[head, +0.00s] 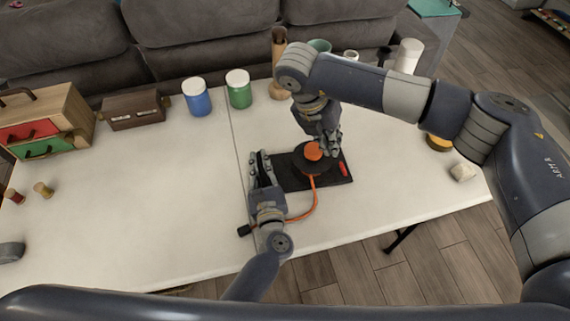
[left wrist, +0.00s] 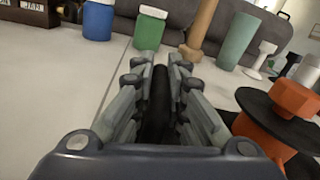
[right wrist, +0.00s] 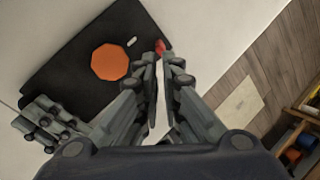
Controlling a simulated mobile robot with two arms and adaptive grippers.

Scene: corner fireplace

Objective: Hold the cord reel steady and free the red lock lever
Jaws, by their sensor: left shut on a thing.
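The cord reel (head: 305,162) has a black disc and an orange hub (right wrist: 110,62); it sits on a black base plate (head: 338,180). The red lock lever (head: 343,169) is at the plate's right side. In the right wrist view the lever (right wrist: 160,47) shows just past my right fingertips. My left gripper (head: 262,160) is at the plate's left edge, shut on a narrow black part (left wrist: 157,100), apparently the plate's edge. My right gripper (head: 330,146) points down beside the hub, with a narrow empty gap between its fingers (right wrist: 161,62). Contact with the lever cannot be told.
An orange cord (head: 308,205) curves from the reel to a black plug (head: 244,230) near my left arm. Blue (head: 197,98) and green (head: 239,90) jars stand at the back. A wooden drawer box (head: 70,112) is at far left. The table's left middle is clear.

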